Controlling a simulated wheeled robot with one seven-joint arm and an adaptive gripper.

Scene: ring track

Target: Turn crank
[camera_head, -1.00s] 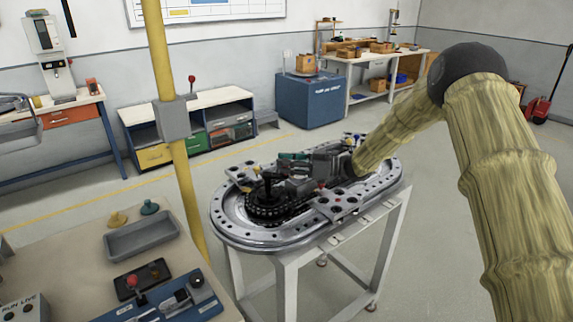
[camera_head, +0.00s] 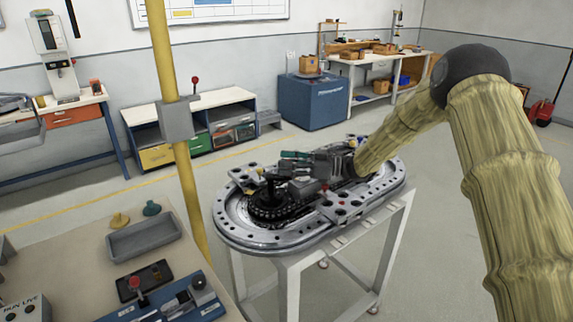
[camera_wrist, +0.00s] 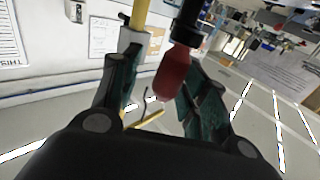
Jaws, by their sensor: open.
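In the wrist view a red rounded grip (camera_wrist: 173,73) on a black shaft (camera_wrist: 190,22) sits between the two fingers of my gripper (camera_wrist: 160,82). The fingers are spread, with room at the left of the grip; I cannot tell whether the right finger touches it. In the head view my gripper (camera_head: 300,162) is low over the ring track (camera_head: 238,232), by a dark toothed wheel (camera_head: 268,208) at its near left end. The red grip cannot be told apart there, as my gripper and small parts crowd that spot.
The track stands on a white frame table (camera_head: 292,283). A yellow post (camera_head: 166,55) rises to its left. A workbench with a grey tray (camera_head: 145,238) and a blue control panel (camera_head: 190,298) is at the front left. Open floor lies behind and right of the track.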

